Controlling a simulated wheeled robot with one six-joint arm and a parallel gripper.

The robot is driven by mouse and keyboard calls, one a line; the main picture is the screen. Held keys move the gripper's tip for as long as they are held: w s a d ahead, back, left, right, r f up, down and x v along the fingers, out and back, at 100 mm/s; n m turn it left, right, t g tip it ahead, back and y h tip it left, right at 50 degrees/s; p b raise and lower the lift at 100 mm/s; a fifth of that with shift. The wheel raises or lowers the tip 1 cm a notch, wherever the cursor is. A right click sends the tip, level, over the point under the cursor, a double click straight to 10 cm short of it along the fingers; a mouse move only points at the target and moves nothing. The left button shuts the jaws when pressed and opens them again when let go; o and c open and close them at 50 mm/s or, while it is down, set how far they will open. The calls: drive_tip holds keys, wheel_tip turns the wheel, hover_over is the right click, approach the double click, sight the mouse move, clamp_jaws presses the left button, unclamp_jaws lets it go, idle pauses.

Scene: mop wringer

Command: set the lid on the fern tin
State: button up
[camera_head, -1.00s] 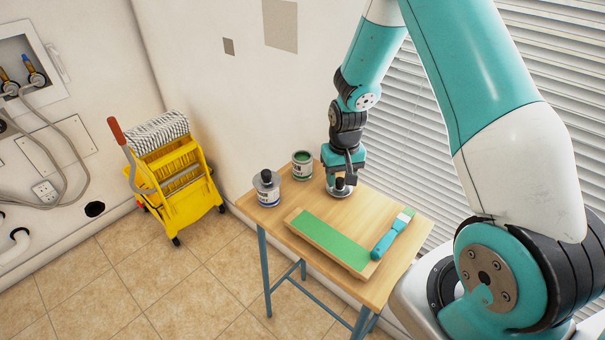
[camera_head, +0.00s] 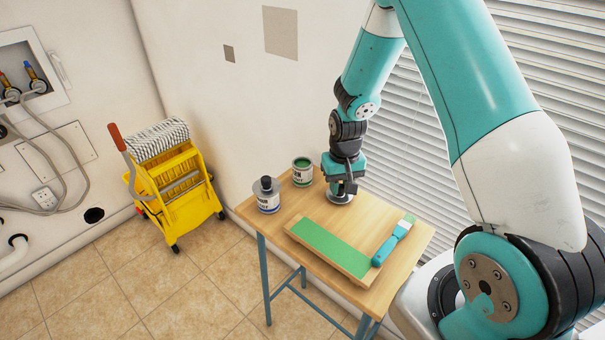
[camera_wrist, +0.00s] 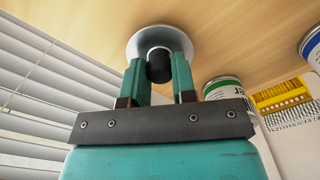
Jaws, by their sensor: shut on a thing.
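The fern tin (camera_head: 302,173), grey with a green band and green inside, stands open at the back of the table. In the wrist view it shows at right (camera_wrist: 222,88). The lid (camera_head: 341,199) is a round silver disc with a black knob, right of the tin; it appears to rest on the tabletop. In the wrist view the lid (camera_wrist: 182,40) lies beyond my fingertips. My gripper (camera_wrist: 159,70) is shut on the lid's black knob (camera_wrist: 159,68). In the head view my gripper (camera_head: 342,187) points down over the lid and hides the knob.
A blue-labelled tin (camera_head: 268,198) with a black-knobbed top stands left of the fern tin. A tray with a green surface (camera_head: 330,245) and a teal-handled brush (camera_head: 392,243) fill the front. A yellow mop wringer (camera_head: 180,195) stands on the floor at left.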

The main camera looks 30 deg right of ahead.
drive_tip(key=shift+r, duration=0.1)
drive_tip(key=shift+r+p, duration=2.1)
drive_tip(key=shift+r, duration=0.3)
